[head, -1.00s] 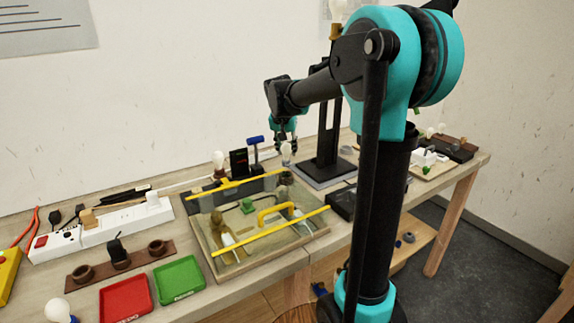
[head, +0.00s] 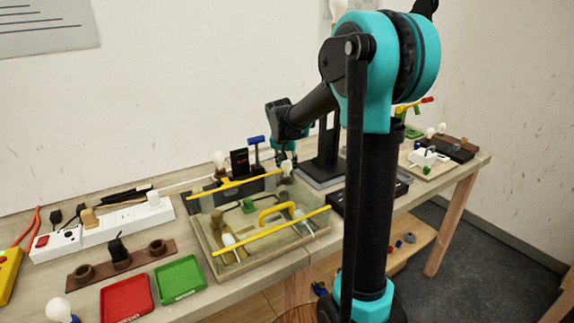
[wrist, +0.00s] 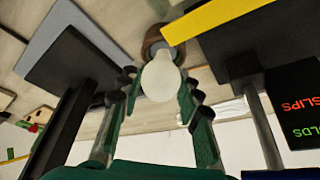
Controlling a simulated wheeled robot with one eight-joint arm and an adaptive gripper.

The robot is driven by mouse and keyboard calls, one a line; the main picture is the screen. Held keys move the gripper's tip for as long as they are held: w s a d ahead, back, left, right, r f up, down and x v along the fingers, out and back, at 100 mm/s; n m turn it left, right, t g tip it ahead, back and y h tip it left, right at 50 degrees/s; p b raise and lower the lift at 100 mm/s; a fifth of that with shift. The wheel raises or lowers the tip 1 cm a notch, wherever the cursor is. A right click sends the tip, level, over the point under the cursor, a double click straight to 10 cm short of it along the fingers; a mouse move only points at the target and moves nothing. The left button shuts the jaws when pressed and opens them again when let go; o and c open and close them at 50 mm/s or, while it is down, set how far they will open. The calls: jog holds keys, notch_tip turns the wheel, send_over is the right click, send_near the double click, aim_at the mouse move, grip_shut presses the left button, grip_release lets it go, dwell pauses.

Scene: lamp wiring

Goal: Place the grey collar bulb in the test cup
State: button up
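My gripper (head: 287,157) is shut on a pale bulb (head: 287,169), held glass end towards the palm. In the wrist view, the bulb (wrist: 161,78) sits between the green fingers of my gripper (wrist: 158,92). A bit of grey shows at its base, but the collar is mostly hidden by the glass. A round brown cup (wrist: 152,38) lies right behind the base, in line with it. I cannot tell whether the base is inside the cup or just above it.
A yellow bar (head: 236,183) runs close beside the cup. A black sign (head: 239,162) and a blue-topped post stand left of my gripper. A dark stand (head: 325,152) is close on the right. Red (head: 126,299) and green (head: 180,279) trays lie at front left.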

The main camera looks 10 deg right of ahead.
jog(key=o, duration=0.4)
jog(key=v, duration=1.2)
jog(key=shift+s+r, duration=0.1)
jog(key=shift+r, duration=0.05)
